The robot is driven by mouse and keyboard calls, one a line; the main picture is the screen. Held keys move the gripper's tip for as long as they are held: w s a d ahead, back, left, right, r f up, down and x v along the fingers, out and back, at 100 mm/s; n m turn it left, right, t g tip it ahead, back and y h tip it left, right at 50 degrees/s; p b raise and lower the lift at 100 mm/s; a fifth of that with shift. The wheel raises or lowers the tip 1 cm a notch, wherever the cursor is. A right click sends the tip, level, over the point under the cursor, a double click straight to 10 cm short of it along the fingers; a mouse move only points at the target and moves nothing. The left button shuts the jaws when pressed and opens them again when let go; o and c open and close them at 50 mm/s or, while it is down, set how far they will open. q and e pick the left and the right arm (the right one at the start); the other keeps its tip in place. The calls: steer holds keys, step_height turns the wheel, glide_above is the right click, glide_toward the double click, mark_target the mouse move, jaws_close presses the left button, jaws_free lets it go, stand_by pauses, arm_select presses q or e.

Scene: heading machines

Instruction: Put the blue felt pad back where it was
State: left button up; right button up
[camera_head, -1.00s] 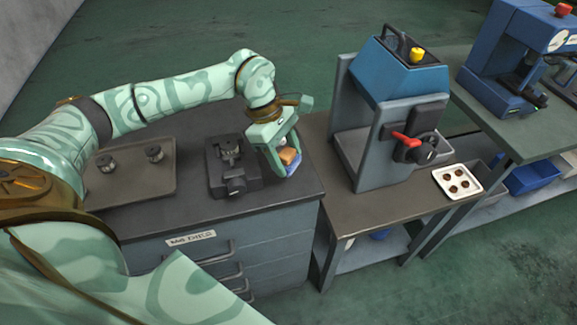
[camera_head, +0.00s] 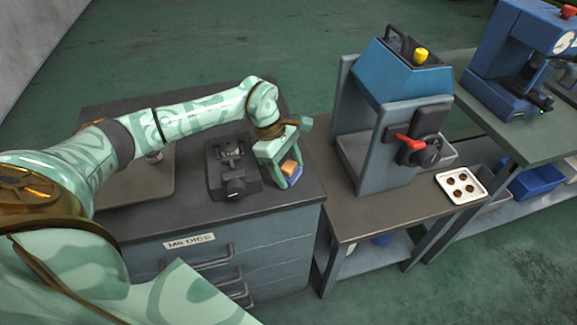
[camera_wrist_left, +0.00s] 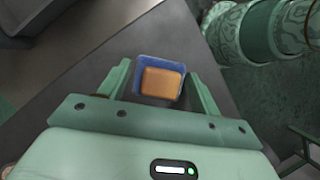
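The blue felt pad (camera_head: 297,177) is between the fingers of my left gripper (camera_head: 285,176), near the right front corner of the dark bench top (camera_head: 250,212). A tan-orange block (camera_head: 289,166) sits against the pad. In the left wrist view the pad (camera_wrist_left: 158,63) shows as a blue square behind the block (camera_wrist_left: 161,83), with a finger of the left gripper (camera_wrist_left: 160,90) close on each side. The gripper looks shut on the pad. Any gap between pad and bench is hard to judge. My right gripper is not in view.
A dark vise-like fixture (camera_head: 232,180) stands on the bench just left of my left gripper. A flat tray (camera_head: 150,195) lies farther left, partly behind my arm. A blue press (camera_head: 405,110) and a white tray of round pieces (camera_head: 460,186) stand on the right table.

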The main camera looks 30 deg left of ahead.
arm_select(q)
steer(key=shift+o, duration=0.5)
steer(key=shift+a+r, duration=0.15)
steer(key=shift+r, duration=0.35)
steer(key=p+v, duration=0.1)
steer(key=v, duration=1)
steer(key=shift+r, duration=0.2)
